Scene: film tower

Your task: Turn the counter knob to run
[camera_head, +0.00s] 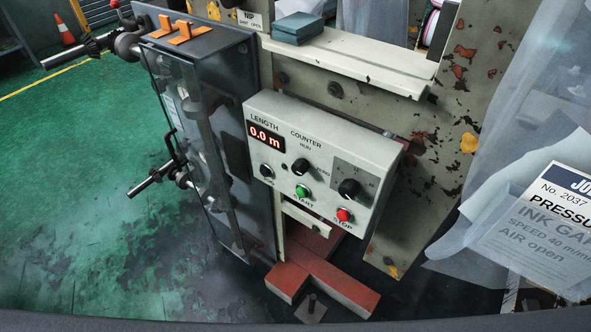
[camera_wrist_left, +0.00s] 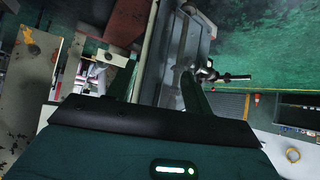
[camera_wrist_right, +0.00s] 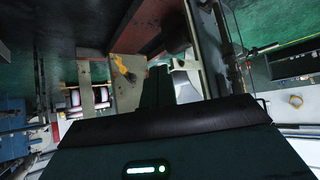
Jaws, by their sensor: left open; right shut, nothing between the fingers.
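The counter knob (camera_head: 300,167) is a black round knob on the pale control panel (camera_head: 372,150), below the "COUNTER" and "RUN" lettering. I cannot make out clearly which mark its pointer faces. The length display (camera_head: 265,137) reads 0.0 m in red. Neither gripper shows in the head view, and nothing covers the knob there. My left gripper (camera_wrist_left: 157,88) is open in the left wrist view, fingers apart and empty. My right gripper (camera_wrist_right: 156,88) is shut and empty in the right wrist view. I cannot pick out the knob in either wrist view.
A small black knob (camera_head: 266,171), a larger black knob (camera_head: 348,189), a green start button (camera_head: 302,191) and a red stop button (camera_head: 344,214) share the panel. A grey guarded unit (camera_head: 228,65) stands left. A hanging sheet (camera_head: 540,225) is at right. Green floor (camera_head: 75,160) lies open left.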

